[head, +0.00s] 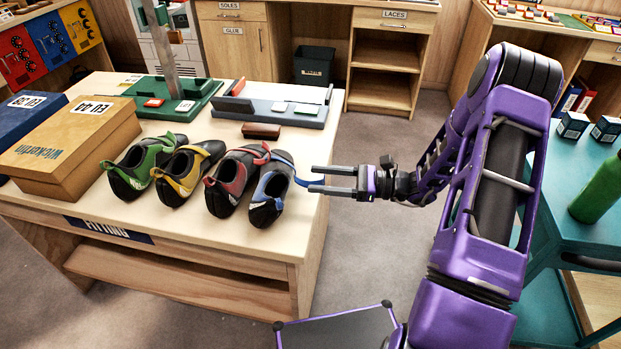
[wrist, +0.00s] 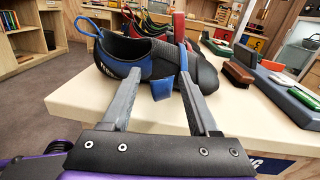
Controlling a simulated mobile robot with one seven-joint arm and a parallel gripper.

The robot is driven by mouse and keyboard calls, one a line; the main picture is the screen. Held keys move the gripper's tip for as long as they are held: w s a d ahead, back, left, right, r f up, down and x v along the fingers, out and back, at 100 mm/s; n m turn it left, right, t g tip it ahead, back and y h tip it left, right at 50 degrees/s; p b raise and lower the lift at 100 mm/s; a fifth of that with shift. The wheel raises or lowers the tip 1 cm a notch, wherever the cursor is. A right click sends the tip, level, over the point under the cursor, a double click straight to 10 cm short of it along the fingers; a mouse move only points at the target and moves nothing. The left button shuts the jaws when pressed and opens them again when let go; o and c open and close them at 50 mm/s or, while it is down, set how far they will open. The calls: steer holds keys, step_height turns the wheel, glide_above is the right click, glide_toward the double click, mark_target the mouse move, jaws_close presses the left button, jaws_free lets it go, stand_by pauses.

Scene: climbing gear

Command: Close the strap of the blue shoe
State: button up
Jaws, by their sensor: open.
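The blue shoe (head: 270,195) is dark with blue panels and stands at the right end of a row of shoes on the table. Its blue strap (head: 284,158) sticks out from the shoe's top to the right, toward my gripper (head: 312,178), and looks unfastened. My gripper is open and level, just right of the shoe near the table edge. In the wrist view the shoe (wrist: 120,60) lies ahead of the fingers, and the strap's loose end (wrist: 163,89) hangs between them, close to the right finger. I cannot tell whether they touch.
Red (head: 231,180), yellow (head: 182,175) and green (head: 144,165) shoes stand left of the blue one. A tan shoe box (head: 70,148) is at the left. The floor right of the table is clear.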

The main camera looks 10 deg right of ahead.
steer(key=shift+x, duration=1.4)
jaws_close()
stand_by(0.4)
